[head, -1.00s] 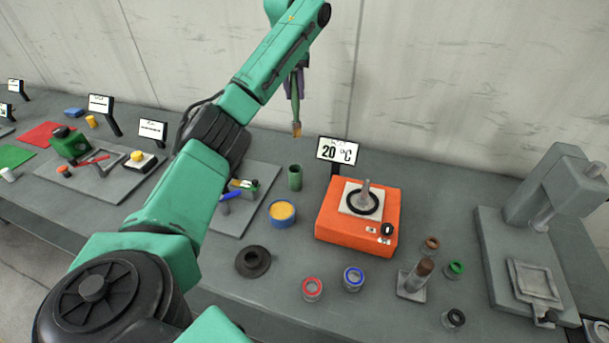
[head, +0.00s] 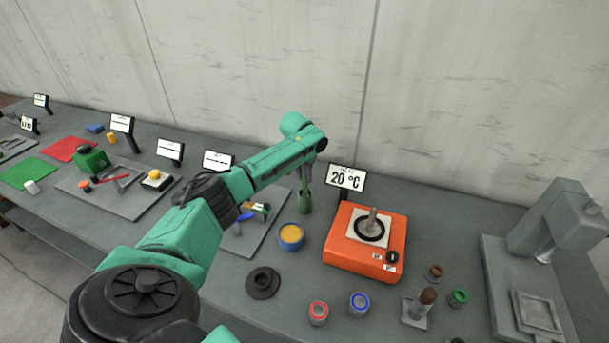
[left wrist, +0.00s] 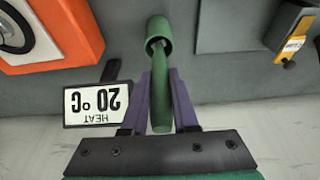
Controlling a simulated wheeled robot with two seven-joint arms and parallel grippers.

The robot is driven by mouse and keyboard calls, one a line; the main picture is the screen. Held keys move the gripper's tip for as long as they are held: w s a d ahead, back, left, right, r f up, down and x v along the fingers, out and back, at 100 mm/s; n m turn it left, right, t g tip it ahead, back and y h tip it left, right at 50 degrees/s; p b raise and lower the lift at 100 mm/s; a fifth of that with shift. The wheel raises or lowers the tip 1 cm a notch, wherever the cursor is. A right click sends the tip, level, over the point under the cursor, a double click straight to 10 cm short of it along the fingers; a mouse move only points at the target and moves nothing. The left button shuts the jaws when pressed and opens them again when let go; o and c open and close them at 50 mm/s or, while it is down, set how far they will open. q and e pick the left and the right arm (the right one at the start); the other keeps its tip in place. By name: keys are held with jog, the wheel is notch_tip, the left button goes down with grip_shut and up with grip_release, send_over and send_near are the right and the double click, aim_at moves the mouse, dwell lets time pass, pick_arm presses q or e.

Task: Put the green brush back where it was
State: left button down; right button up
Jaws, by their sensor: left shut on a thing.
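My left gripper (head: 306,178) is shut on the green brush (left wrist: 161,98), gripping its handle between two purple fingers. The brush points down, and its lower end meets the mouth of the small green cup (left wrist: 158,29) in the left wrist view. Its bristles are hidden there, apparently inside the cup. In the head view the green cup (head: 305,206) stands directly below the gripper, left of the orange heater. I cannot tell how deep the brush sits. My right gripper is not in view.
The orange heater (head: 342,253) and its 20 °C sign (head: 346,178) stand close on the right. A blue-rimmed yellow pot (head: 291,236) is in front of the cup. A grey tray (head: 240,240) with tools lies to the left. Several small jars stand at the front.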

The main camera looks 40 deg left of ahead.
pick_arm(q)
jog(key=shift+f, duration=0.7)
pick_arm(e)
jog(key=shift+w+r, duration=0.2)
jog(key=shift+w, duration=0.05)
pick_arm(q)
jog(key=shift+f, duration=0.1)
jog(key=c, duration=0.7)
grip_release()
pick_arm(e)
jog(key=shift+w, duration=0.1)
pick_arm(q)
jog(key=b+v, duration=0.2)
jog(key=v, duration=1)
jog(key=shift+b, duration=0.4)
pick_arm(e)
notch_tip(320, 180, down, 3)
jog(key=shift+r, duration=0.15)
